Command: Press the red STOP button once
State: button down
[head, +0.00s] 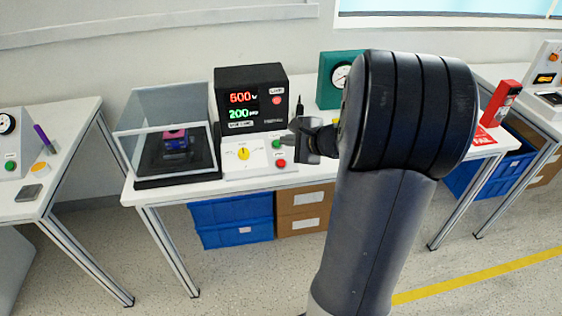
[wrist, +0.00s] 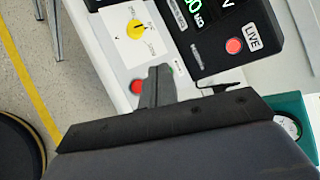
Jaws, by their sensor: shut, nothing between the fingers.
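The red STOP button (head: 281,162) sits low on the right side of a white control panel (head: 235,172), below a green button (head: 277,143). The red button also shows in the wrist view (wrist: 138,87), just left of my fingers. My gripper (head: 300,140) is shut and empty, just right of the two buttons in the head view. In the wrist view my closed fingers (wrist: 159,72) partly overlap the panel edge, and the green button is not visible there. I cannot tell the exact gap between fingertips and panel.
A yellow rotary knob (head: 243,153) is left of the buttons. A black display unit (head: 252,98) with a lit red LIVE lamp (head: 277,100) stands behind. A clear-covered case (head: 165,130) is at left. A green gauge box (head: 332,92) stands behind my arm.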

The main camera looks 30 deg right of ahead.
aim_at(278, 160)
jog(key=f+b, duration=0.1)
jog(key=f, duration=0.1)
jog(key=w+f+b, duration=0.1)
jog(key=f+b, duration=0.1)
jog(key=w+f+b, duration=0.1)
jog(key=f, duration=0.2)
jog(key=shift+d+b, duration=0.25)
jog(key=shift+b, duration=0.05)
jog(key=shift+w+d+f+b, duration=0.1)
jog(key=shift+w+f+b, duration=0.2)
jog(key=shift+f+b, duration=0.45)
dwell(1.2)
jog(key=shift+w+f+b, duration=0.15)
jog(key=shift+f+b, duration=0.2)
jog(key=shift+b, duration=0.2)
jog(key=shift+w+d+f+b, duration=0.1)
jog(key=shift+f+b, duration=0.3)
jog(key=shift+b, duration=0.15)
dwell(0.4)
jog(key=shift+r, duration=0.1)
jog(key=shift+s+r+p, duration=0.25)
jog(key=shift+r+p, duration=0.25)
jog(key=shift+r, duration=0.2)
